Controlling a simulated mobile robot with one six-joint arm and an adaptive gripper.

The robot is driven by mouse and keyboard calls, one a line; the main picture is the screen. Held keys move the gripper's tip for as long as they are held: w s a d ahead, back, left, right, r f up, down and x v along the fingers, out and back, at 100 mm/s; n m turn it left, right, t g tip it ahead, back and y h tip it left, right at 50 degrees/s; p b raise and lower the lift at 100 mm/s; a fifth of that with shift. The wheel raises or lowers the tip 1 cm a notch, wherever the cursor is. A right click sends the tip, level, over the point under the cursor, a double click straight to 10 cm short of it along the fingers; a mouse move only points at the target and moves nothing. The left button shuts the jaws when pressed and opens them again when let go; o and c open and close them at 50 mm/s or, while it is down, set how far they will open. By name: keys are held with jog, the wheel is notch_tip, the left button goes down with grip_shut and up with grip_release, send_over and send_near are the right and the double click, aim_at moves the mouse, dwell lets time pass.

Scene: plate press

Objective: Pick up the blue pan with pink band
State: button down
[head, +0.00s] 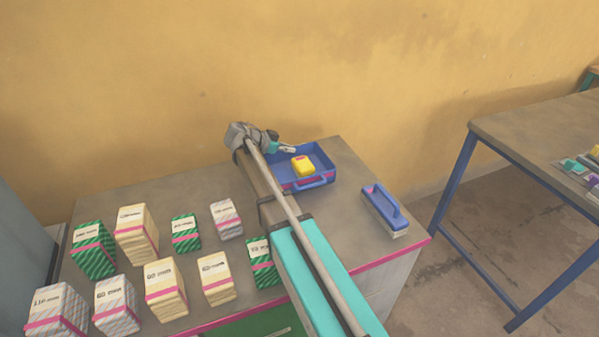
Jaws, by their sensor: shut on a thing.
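The blue pan with a pink band (319,155) sits at the back of the grey table, right of the middle. It is a shallow open tray with a handle on its front side, and a yellow block (303,165) lies inside it. My gripper (287,148) is at the pan's back left, shut on its rim as far as I can see. My arm crosses in front and hides the pan's left side. Whether the pan is off the table cannot be told.
Several wrapped, labelled packs, such as a striped one (226,220), stand on the table's left half. A second table (510,128) with small items stands at the right, across a floor gap. A yellow wall is behind.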

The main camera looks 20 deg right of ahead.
jog(key=shift+r, duration=0.1)
dwell(0.5)
jog(key=shift+r+p, duration=0.95)
jog(key=shift+p, duration=0.15)
jog(key=s+a+r+p, duration=0.2)
jog(key=s+r+p, duration=0.8)
jog(key=s, duration=0.3)
jog(key=shift+s+a+r+p, duration=0.2)
jog(key=shift+s+r+p, duration=0.2)
jog(key=shift+r, duration=0.05)
jog(key=shift+r, duration=0.1)
